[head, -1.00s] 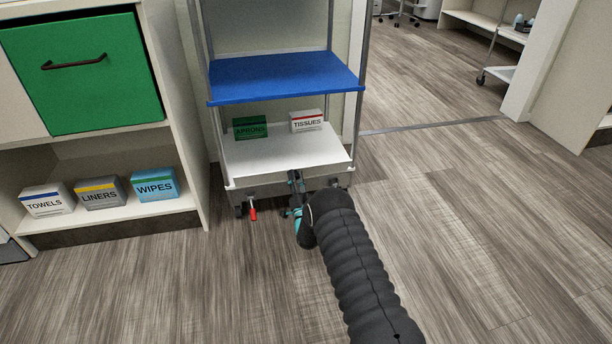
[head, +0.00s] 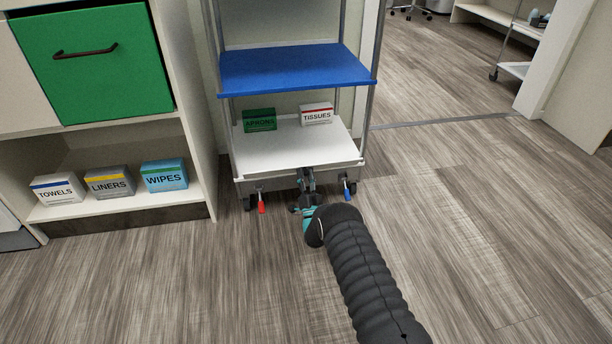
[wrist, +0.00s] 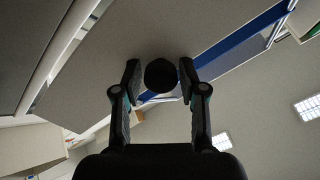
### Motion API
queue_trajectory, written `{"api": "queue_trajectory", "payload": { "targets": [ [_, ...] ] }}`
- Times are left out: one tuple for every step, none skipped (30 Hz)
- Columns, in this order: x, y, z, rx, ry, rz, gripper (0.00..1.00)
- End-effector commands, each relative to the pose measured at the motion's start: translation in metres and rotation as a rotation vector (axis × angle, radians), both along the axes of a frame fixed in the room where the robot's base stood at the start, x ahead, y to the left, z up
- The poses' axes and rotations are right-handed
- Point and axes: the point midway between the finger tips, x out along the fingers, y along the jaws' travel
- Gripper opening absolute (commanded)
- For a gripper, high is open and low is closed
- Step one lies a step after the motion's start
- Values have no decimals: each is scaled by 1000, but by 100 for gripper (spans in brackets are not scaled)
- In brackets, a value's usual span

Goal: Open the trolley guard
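The trolley has a blue shelf (head: 295,70) above a white lower shelf (head: 290,158). A red lever (head: 261,203) and a blue lever (head: 347,188) hang below its front edge, left and right of my gripper. My gripper (head: 305,182) is low at the middle of the trolley's front edge. In the wrist view my gripper (wrist: 160,75) is open, with a dark round knob (wrist: 161,76) between its fingertips. Narrow gaps seem to show on both sides of the knob. I cannot make out the guard as a separate part; my gripper covers part of the front.
An aprons box (head: 260,120) and a tissues box (head: 317,114) stand on the lower shelf. Left is a cabinet (head: 190,60) with a green drawer (head: 95,65) and towels, liners and wipes boxes. The floor (head: 480,230) to the right is clear.

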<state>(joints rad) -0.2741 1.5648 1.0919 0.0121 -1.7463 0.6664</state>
Motion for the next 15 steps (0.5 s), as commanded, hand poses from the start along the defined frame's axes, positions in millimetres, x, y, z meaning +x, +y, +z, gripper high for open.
{"api": "queue_trajectory", "payload": {
  "targets": [
    [0, 0, 0, 0, 0, 0, 57],
    [0, 0, 0, 0, 0, 0, 57],
    [0, 0, 0, -1, 1, 0, 57],
    [0, 1, 0, -1, 1, 0, 57],
    [0, 1, 0, -1, 0, 1, 57],
    [0, 1, 0, -1, 0, 1, 57],
    [0, 1, 0, 0, 0, 2, 57],
    [0, 1, 0, 0, 0, 2, 57],
    [0, 1, 0, 0, 0, 2, 57],
    [-1, 1, -1, -1, 1, 2, 57],
    [-2, 0, -2, 0, 2, 2, 57],
    [-4, 0, -3, -1, 1, 1, 57],
    [-6, -1, -5, -1, 1, 1, 57],
    [-8, -2, -7, -1, 1, 1, 57],
    [-12, -3, -11, -2, 4, 1, 57]
  ]
}}
